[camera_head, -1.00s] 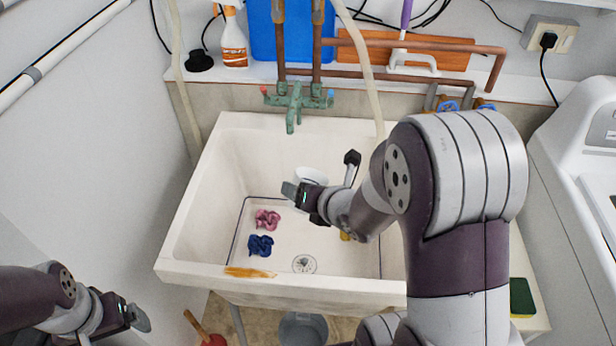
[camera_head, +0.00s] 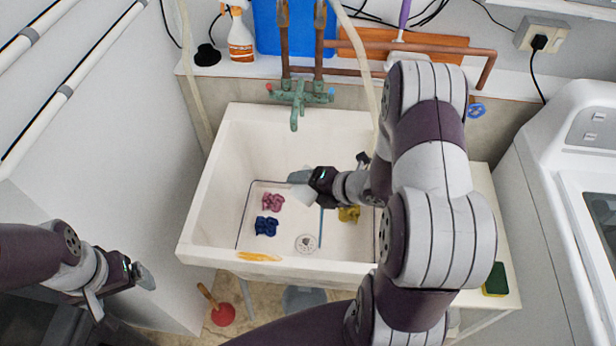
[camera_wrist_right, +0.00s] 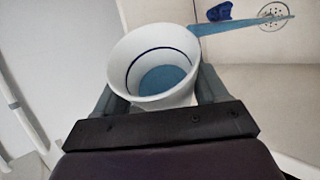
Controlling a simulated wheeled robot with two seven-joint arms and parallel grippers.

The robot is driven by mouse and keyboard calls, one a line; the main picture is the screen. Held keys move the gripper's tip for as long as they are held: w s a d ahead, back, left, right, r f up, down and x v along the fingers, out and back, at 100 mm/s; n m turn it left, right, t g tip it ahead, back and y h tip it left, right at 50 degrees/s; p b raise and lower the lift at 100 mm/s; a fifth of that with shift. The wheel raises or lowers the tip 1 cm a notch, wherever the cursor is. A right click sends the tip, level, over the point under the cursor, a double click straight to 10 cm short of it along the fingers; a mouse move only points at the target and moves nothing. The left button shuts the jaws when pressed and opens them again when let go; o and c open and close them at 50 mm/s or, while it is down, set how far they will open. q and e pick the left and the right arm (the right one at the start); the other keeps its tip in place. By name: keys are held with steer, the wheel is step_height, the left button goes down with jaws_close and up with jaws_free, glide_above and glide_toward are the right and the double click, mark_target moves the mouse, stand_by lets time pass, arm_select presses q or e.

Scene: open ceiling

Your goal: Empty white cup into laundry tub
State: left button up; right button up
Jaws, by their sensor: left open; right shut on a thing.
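The white cup (camera_wrist_right: 122,72) is held between the fingers of my right gripper (camera_wrist_right: 155,95), over the laundry tub (camera_head: 205,220). Blue liquid (camera_wrist_right: 165,80) is inside it. A blue stream (camera_wrist_right: 240,24) leaves the cup's rim and runs towards the drain; it also shows as a thin blue line in the head view (camera_head: 321,228).
Pink (camera_head: 273,202), blue (camera_head: 266,226) and yellow (camera_head: 349,214) cloth-like lumps lie on the tub floor near the drain (camera_head: 306,243). A green tap (camera_head: 296,97) stands at the back. A spray bottle (camera_head: 240,36) stands on the ledge. A plunger (camera_head: 222,313) is below.

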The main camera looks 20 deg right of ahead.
steer(key=y+p, duration=0.1)
steer(key=r+m+y+p, duration=0.1)
steer(key=p, duration=0.1)
steer(key=shift+w+d+m+g, duration=0.15)
steer(key=shift+d+m+g, duration=0.15)
steer(key=shift+g, duration=0.1)
steer(key=shift+w+d+m+y+p, duration=0.1)
steer(key=shift+d+m+y+p, duration=0.3)
steer(key=shift+y, duration=0.3)
steer(key=m+y, duration=0.1)
steer(key=d+m+y, duration=0.1)
steer(key=shift+w+g+y+b, duration=0.3)
steer(key=shift+b, duration=0.05)
steer(key=shift+d+r+m, duration=0.15)
steer(key=shift+r+m, duration=0.1)
steer(key=shift+m, duration=0.05)
steer(key=shift+r+m+y, duration=0.3)
steer(key=shift+r+y, duration=0.05)
steer(key=shift+y, duration=0.15)
steer(key=shift+w, duration=0.1)
